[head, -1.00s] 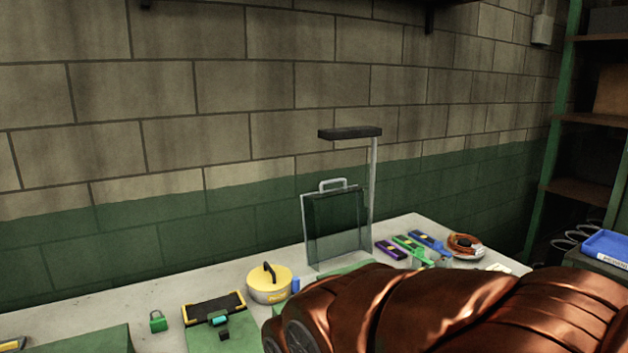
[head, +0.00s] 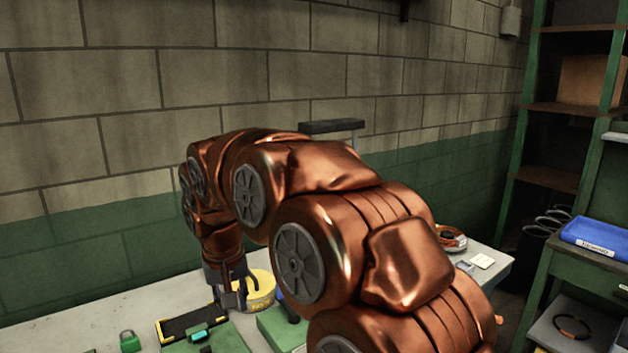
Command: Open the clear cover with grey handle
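The clear cover with the grey handle is hidden behind my arm now; a second ago it stood upright on the bench, with its grey handle on top. Only the dark bar (head: 332,126) on the post beside it shows above my arm. My gripper (head: 231,300) points down over the bench, in front of the yellow round container (head: 262,288) and partly covering it. Its fingers are small and dark, so I cannot tell whether they are apart or hold anything.
On the bench (head: 60,328) are a green padlock (head: 130,341), a black and yellow tray (head: 187,328) and a coiled orange cable (head: 452,238). A block wall stands close behind. At right are a shelf rack (head: 515,150) and a blue bin (head: 598,238).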

